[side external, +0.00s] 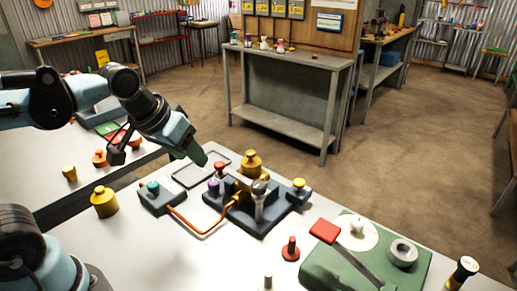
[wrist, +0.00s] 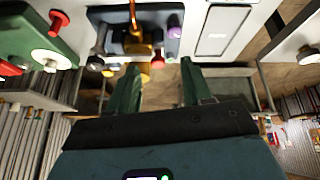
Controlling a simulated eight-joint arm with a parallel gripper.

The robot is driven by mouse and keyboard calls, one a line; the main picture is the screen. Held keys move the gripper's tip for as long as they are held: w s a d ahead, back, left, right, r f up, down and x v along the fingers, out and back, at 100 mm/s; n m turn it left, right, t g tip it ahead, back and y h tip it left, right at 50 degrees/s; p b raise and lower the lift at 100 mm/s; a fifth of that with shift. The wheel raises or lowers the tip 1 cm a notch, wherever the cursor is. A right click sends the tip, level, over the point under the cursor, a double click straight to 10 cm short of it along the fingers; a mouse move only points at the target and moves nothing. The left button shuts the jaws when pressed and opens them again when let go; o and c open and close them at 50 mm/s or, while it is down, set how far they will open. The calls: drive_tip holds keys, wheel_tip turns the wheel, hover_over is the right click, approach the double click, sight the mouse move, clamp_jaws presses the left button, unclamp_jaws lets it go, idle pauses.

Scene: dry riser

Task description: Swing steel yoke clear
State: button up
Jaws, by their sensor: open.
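A dark blue fixture (side external: 285,203) sits on the pale bench, with a brass bar (side external: 237,184) across its middle. A steel upright piece with a dark round knob (side external: 259,200), apparently the yoke, stands at its front. It also seems to show at the upper left in the wrist view (wrist: 101,36). My gripper (side external: 201,158), with green fingers, is above and behind the fixture in the side view, apart from it. In the wrist view, my gripper (wrist: 160,66) is open with nothing held between its fingers. The yoke's lower joint is too small to make out.
Purple (side external: 213,187) and yellow (side external: 298,184) knobs stand on the fixture. A grey box with a teal knob (side external: 152,187) and orange cable is left. Brass weights (side external: 251,163) stand nearby. A green plate with a red-handled lever (side external: 325,231) is front right.

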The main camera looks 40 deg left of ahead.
sight(219, 163)
drive_tip(key=w+r+n+g, duration=0.6)
drive_tip(key=w+r+n, duration=0.1)
drive_tip(key=w, duration=0.1)
drive_tip(key=shift+s+d+f, duration=0.1)
drive_tip(key=shift+f, duration=3)
drive_tip(key=shift+s+d+f, duration=0.1)
drive_tip(key=shift+f, duration=2.95)
drive_tip(key=shift+c, duration=0.3)
clamp_jaws()
